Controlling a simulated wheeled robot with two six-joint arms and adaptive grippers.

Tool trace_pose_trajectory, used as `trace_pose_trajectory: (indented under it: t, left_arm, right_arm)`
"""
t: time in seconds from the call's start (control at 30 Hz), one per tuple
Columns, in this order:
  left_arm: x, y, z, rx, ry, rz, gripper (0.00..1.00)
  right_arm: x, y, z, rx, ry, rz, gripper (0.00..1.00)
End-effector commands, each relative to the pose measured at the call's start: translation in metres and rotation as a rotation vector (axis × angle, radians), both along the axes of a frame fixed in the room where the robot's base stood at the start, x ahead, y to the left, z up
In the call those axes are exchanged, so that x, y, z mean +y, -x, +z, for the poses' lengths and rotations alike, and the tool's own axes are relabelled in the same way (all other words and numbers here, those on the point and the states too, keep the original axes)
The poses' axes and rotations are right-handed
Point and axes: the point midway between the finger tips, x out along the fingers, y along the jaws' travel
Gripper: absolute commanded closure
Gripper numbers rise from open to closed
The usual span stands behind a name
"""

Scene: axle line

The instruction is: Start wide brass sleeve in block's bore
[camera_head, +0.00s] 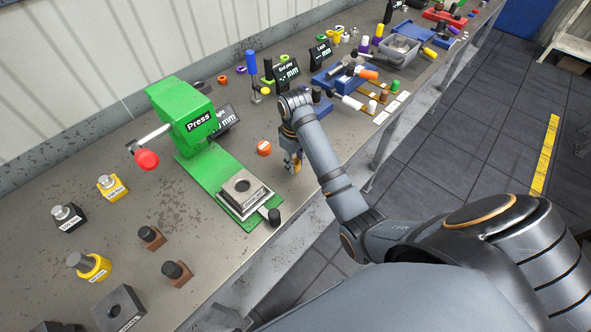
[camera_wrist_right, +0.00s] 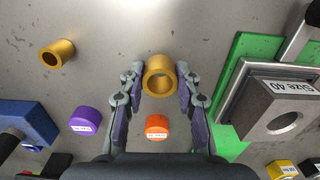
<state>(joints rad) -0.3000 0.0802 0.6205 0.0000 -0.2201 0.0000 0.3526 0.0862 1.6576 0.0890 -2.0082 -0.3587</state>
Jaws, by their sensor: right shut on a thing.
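My right gripper (camera_head: 292,158) is shut on a brass sleeve (camera_wrist_right: 153,88), shown between the fingers in the wrist view with its open end facing the camera. The sleeve is small and partly covered by the fingers in the head view (camera_head: 297,166). The grey block (camera_head: 258,199) with a round bore sits on the green press base. In the wrist view the block (camera_wrist_right: 248,118) is to the right of the gripper, labelled "Size 40". Its bore looks empty. The sleeve is apart from the block. My left gripper is not in view.
The green press (camera_head: 180,112) with its red-knobbed lever stands behind the block. An orange cap (camera_head: 264,148) lies near the gripper. Another brass ring (camera_wrist_right: 45,60) and a purple cap (camera_wrist_right: 84,122) lie left in the wrist view. A black knob (camera_head: 274,218) is at the block's front.

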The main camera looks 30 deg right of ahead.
Motion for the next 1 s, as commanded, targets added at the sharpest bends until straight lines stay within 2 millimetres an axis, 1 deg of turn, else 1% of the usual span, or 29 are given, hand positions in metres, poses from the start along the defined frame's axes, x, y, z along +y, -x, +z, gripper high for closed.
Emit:
trace_pose_trajectory:
  t: [0.03,0.1,0.13,0.47,0.5,0.63,0.67,1.0]
  left_arm:
    - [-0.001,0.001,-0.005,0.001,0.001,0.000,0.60]
    - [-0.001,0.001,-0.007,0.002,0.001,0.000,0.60]
    - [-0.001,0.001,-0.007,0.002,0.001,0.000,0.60]
    - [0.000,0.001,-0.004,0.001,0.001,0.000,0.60]
    - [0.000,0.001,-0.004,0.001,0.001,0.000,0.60]
    - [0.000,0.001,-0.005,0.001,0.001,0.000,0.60]
    - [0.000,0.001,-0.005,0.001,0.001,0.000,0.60]
    - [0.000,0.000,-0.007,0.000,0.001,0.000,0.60]
  right_arm:
    - [-0.001,0.001,-0.014,0.003,0.000,0.000,1.00]
    - [-0.001,0.001,-0.024,0.003,0.000,0.000,1.00]
    - [-0.001,0.001,-0.026,0.003,0.000,0.000,1.00]
    - [-0.001,0.001,-0.028,0.002,0.000,0.000,1.00]
    - [-0.001,0.001,-0.029,0.001,-0.001,0.000,0.65]
    - [-0.001,0.001,-0.029,0.001,-0.001,0.000,0.47]
    - [-0.001,0.001,-0.029,0.001,-0.001,0.000,0.45]
    - [-0.001,0.000,-0.030,0.001,-0.001,0.000,0.45]
